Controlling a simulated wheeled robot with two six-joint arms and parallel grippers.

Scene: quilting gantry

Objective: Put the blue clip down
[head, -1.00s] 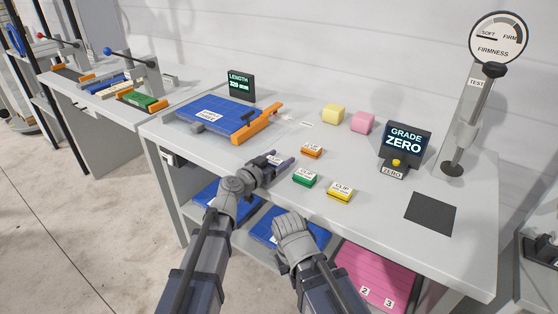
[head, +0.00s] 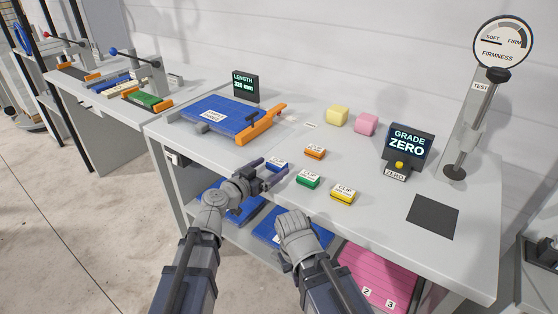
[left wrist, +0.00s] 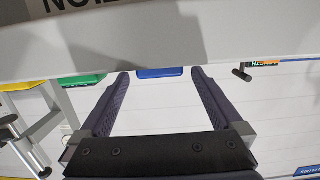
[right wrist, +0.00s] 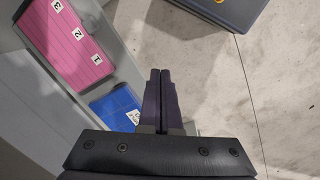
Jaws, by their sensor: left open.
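The blue clip (head: 277,164) rests on the grey table near the front edge, left of the green clip. In the left wrist view the blue clip (left wrist: 158,72) shows as a strip beyond and between the fingertips. My left gripper (head: 271,172) is open and empty, just on the near side of the clip and apart from it. My right gripper (right wrist: 160,75) is shut with nothing between its fingers. It hangs in front of the table; its fingertips are hidden in the head view.
The green clip (head: 308,179), yellow clip (head: 342,195) and orange clip (head: 315,152) lie close by on the right. A blue block with an orange gauge (head: 255,130) lies to the left. A dark square pad (head: 432,217) and the grade display (head: 408,142) are farther right.

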